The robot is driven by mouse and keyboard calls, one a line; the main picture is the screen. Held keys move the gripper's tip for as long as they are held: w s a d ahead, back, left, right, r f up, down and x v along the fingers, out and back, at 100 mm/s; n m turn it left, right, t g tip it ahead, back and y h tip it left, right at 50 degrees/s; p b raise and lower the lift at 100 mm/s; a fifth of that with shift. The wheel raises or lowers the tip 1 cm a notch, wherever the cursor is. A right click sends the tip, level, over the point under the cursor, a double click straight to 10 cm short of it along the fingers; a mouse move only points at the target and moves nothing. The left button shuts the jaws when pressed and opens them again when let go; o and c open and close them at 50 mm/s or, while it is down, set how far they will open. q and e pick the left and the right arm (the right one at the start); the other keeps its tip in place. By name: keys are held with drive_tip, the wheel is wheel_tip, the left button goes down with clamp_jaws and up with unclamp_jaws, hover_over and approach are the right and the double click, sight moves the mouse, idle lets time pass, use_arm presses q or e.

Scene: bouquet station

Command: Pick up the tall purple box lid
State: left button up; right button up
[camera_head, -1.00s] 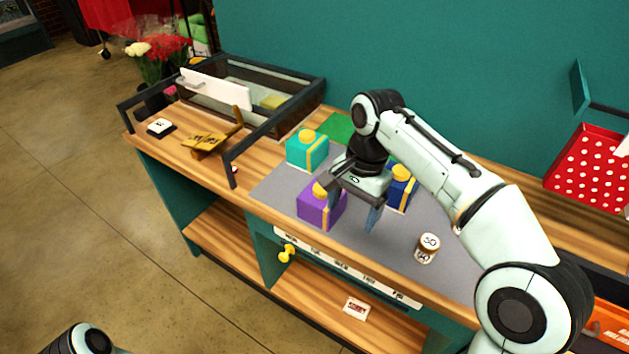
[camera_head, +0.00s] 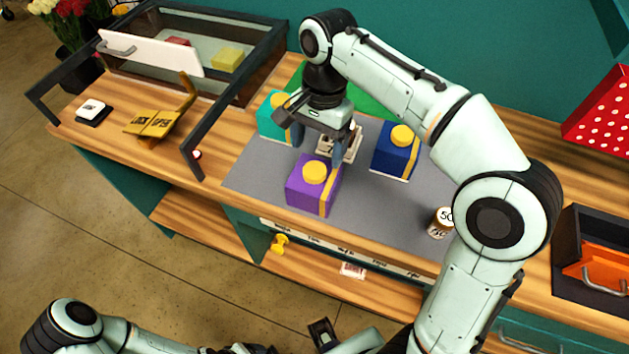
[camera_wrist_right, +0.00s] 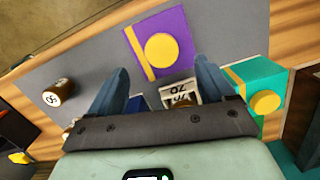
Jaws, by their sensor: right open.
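The purple box (camera_head: 306,193), with a yellow round knob (camera_head: 315,172) and a yellow stripe, stands upright on the grey mat (camera_head: 385,212). In the right wrist view the purple box (camera_wrist_right: 146,37) is beyond the fingertips. My right gripper (camera_head: 318,152) points down, open and empty, just behind and above the purple box; no contact shows. In the right wrist view its two blue fingers (camera_wrist_right: 161,80) are spread apart.
A teal box (camera_head: 268,128) stands behind left of the purple one and a blue box (camera_head: 391,160) behind right. A white numbered item (camera_head: 352,150) sits under the right gripper. A numbered jar (camera_head: 440,224) stands at the mat's right. A glass-sided case (camera_head: 208,88) is at left.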

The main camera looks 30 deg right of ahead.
sight(315, 170)
drive_tip(key=shift+w+f, duration=0.1)
drive_tip(key=shift+f, duration=0.55)
drive_tip(key=f, duration=0.1)
drive_tip(key=f+b, duration=0.1)
drive_tip(key=f, duration=0.3)
drive_tip(key=shift+a, duration=0.3)
drive_tip(key=shift+c, duration=0.3)
drive_tip(key=c, duration=1.4)
drive_tip(key=shift+o, duration=0.2)
drive_tip(key=shift+r, duration=0.1)
